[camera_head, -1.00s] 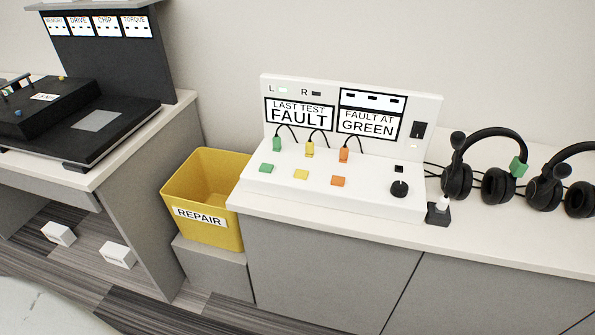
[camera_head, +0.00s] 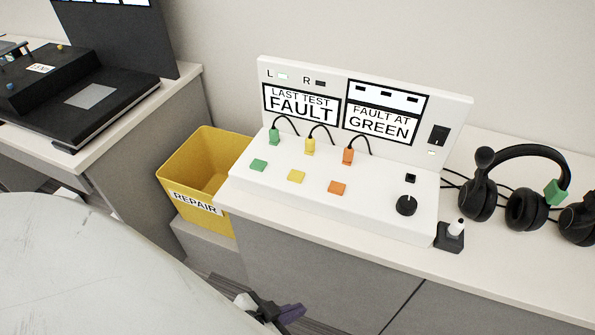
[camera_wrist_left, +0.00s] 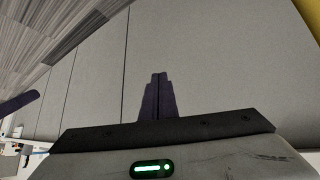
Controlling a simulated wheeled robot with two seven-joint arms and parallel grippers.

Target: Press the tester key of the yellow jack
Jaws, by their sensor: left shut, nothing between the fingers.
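The white tester (camera_head: 330,205) stands on the counter, with its upright back panel behind a sloped key deck. The yellow key (camera_head: 296,176) lies flat on the deck between the green key (camera_head: 259,165) and the orange key (camera_head: 338,187). Behind it stands the yellow jack (camera_head: 309,146) with a black cable. My left gripper (camera_head: 295,312) is at the bottom of the head view, in front of and below the counter edge, well apart from the tester. Its dark fingers (camera_wrist_left: 158,95) are together and empty in the left wrist view. My right gripper does not show.
The panel reads "LAST TEST FAULT" and "FAULT AT GREEN". A yellow REPAIR bin (camera_head: 195,209) stands left of the tester. A black knob (camera_head: 406,205) is on the deck's right; headphones (camera_head: 526,208) lie further right. The space above the keys is clear.

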